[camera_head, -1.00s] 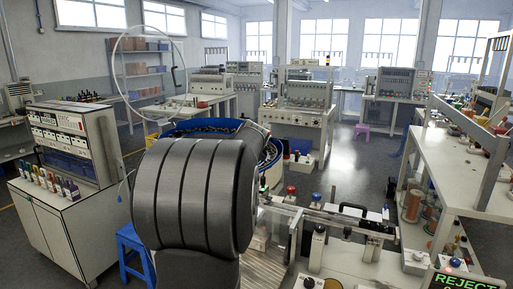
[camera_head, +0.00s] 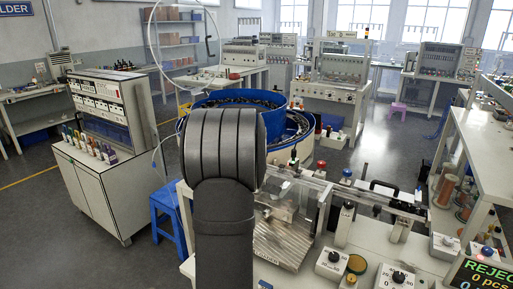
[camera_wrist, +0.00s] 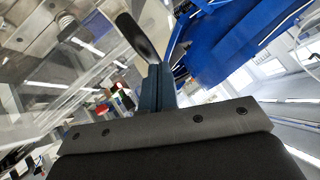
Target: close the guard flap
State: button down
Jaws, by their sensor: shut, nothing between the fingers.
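The guard flap (camera_head: 300,181) looks like a clear panel beside the blue bowl, over a ribbed metal plate. I cannot tell its exact angle. In the wrist view clear plastic (camera_wrist: 85,75) fills the left side. A dark rounded piece (camera_wrist: 139,38), perhaps the flap's handle, stands just beyond my gripper. My gripper (camera_wrist: 156,80) is shut and empty, its narrow fingers close to that dark piece; I cannot tell whether they touch. In the head view my gripper is hidden behind my arm, which covers the left side of the clear guard.
The blue feeder bowl (camera_head: 236,100) stands behind my arm. A slide unit (camera_head: 385,197) and dials (camera_head: 332,263) are on the bench to the right. A REJECT display (camera_head: 484,272) is at the lower right. A blue stool (camera_head: 168,218) and a cabinet (camera_head: 100,195) are at left.

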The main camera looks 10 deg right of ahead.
jog(key=shift+a+f, duration=0.15)
jog(key=shift+f, duration=0.35)
jog(key=shift+f, duration=0.2)
jog(key=s+a+r, duration=0.3)
jog(key=s+r, duration=0.3)
jog(key=r, duration=0.6)
jog(key=shift+s, duration=0.15)
jog(key=x, duration=0.3)
jog(key=s+f+x, duration=0.1)
jog(key=x, duration=0.7)
jog(key=shift+s+d+f, duration=0.25)
jog(key=shift+s+f, duration=0.05)
jog(key=shift+f, duration=0.1)
jog(key=shift+w+a+f, duration=0.1)
jog(key=shift+f, duration=0.75)
